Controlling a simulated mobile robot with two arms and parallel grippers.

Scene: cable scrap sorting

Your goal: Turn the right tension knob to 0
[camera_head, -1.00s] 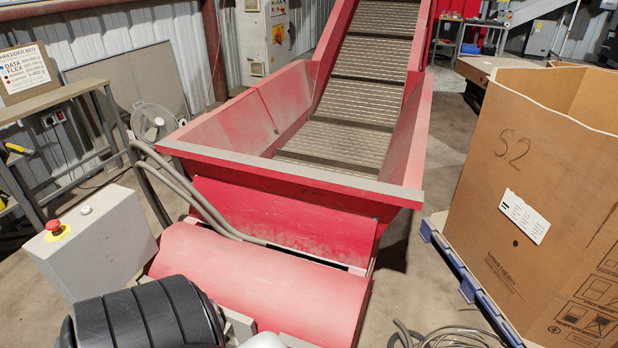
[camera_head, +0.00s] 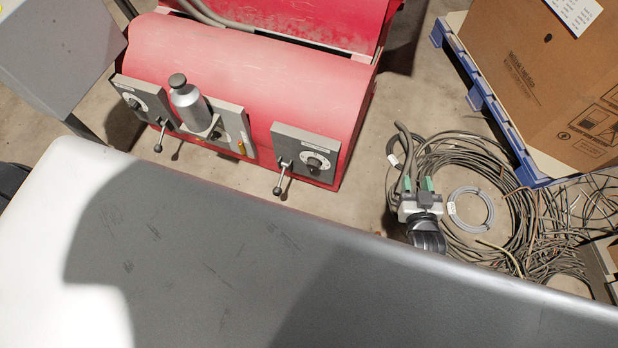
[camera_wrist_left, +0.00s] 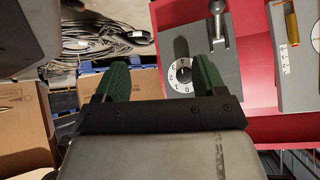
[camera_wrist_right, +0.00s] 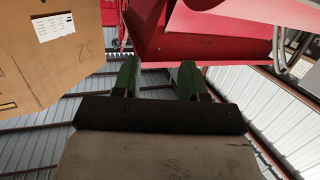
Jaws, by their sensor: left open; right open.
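The right tension knob (camera_head: 314,163) is a dark knob on a pale round dial, on a grey panel (camera_head: 293,141) at the right end of the red roller housing.
A ball-ended lever (camera_head: 280,180) hangs beside the knob. A left panel (camera_head: 145,105) has another knob and lever, with a grey bottle (camera_head: 188,103) between. Cable coils (camera_head: 470,200) lie right, near a cardboard box (camera_head: 530,80) on a blue pallet (camera_head: 482,95).

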